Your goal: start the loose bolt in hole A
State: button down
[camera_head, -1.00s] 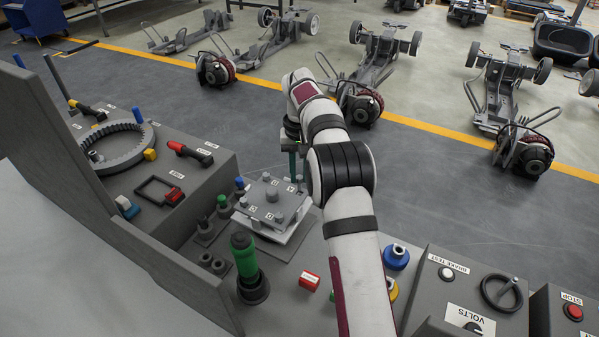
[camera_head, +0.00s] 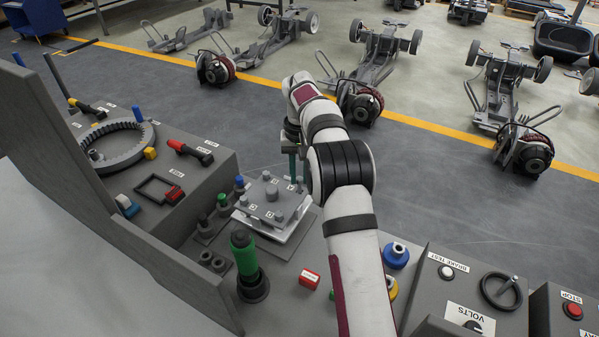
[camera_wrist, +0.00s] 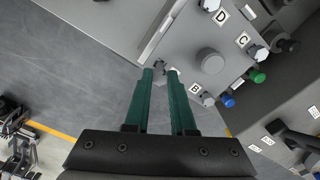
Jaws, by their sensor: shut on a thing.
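The grey plate (camera_head: 259,212) sits on a pale block on the bench. In the wrist view the plate (camera_wrist: 185,50) shows a large round centre knob (camera_wrist: 210,62) and bolts beside labels D, C and B. Label A is not visible. My gripper (camera_head: 296,178) reaches down over the plate's far right corner. In the wrist view its green fingers (camera_wrist: 161,73) are nearly closed at the unlabelled corner. A small grey piece, seemingly the loose bolt (camera_wrist: 159,66), shows between the fingertips. Its lower end is hidden, so I cannot tell whether it is in the hole.
A green-handled tool (camera_head: 243,254) stands in front of the plate. Small blue and green pegs (camera_head: 222,201) stand to its left. A grey box with a toothed ring (camera_head: 118,147) is at left.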

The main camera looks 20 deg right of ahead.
jog(key=shift+f, duration=0.65)
jog(key=shift+f, duration=0.6)
jog(key=m, duration=0.4)
jog(key=shift+m, duration=0.4)
jog(key=m, duration=0.3)
jog(key=shift+m, duration=0.3)
jog(key=m, duration=0.7)
jog(key=shift+f, duration=0.1)
jog(key=c, duration=0.7)
grip_release()
